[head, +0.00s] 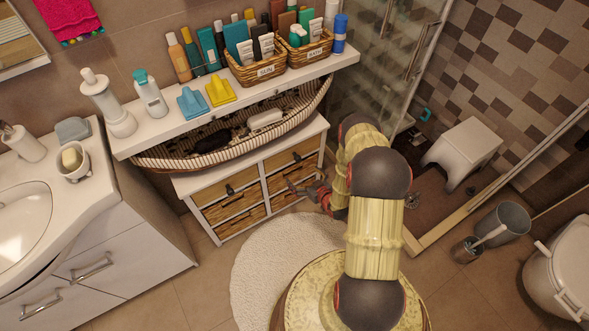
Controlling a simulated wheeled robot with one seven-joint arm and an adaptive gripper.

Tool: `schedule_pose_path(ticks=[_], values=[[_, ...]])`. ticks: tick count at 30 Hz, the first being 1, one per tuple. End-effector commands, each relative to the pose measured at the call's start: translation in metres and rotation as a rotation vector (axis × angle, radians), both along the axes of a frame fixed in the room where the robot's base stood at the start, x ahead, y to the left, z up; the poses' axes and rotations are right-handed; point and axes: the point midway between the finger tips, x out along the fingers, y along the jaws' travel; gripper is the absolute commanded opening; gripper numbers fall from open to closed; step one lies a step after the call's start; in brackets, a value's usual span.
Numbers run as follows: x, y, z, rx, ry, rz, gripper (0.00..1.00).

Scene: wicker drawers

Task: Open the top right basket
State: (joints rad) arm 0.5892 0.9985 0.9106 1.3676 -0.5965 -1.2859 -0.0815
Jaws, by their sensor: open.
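The white cabinet (255,170) below the shelf holds wicker drawers in two columns. The top right basket (281,160) has a light brown front with a small dark handle (296,156) and looks shut. My gripper (297,185) is open and empty. In the picture it lies just below the top right basket, in front of the lower right basket (288,197), part of which it hides. I cannot tell how far it is from the fronts.
A striped long basket (160,160) sits above the cabinet, under a white shelf (185,122) crowded with bottles. A glass shower door (385,50) stands to the right. A round white rug (262,262) lies on the floor in front.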

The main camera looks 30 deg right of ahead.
Motion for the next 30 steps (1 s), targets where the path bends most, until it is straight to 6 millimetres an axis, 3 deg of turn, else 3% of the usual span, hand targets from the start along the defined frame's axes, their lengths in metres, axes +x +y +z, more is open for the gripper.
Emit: schedule_pose_path(ticks=[15, 27, 30], values=[[0.063, 0.002, -0.027, 0.000, -0.004, 0.001, 1.00], [0.070, 0.002, -0.028, 0.000, -0.003, -0.001, 1.00], [0.070, 0.002, -0.028, 0.000, -0.003, -0.001, 0.94]])
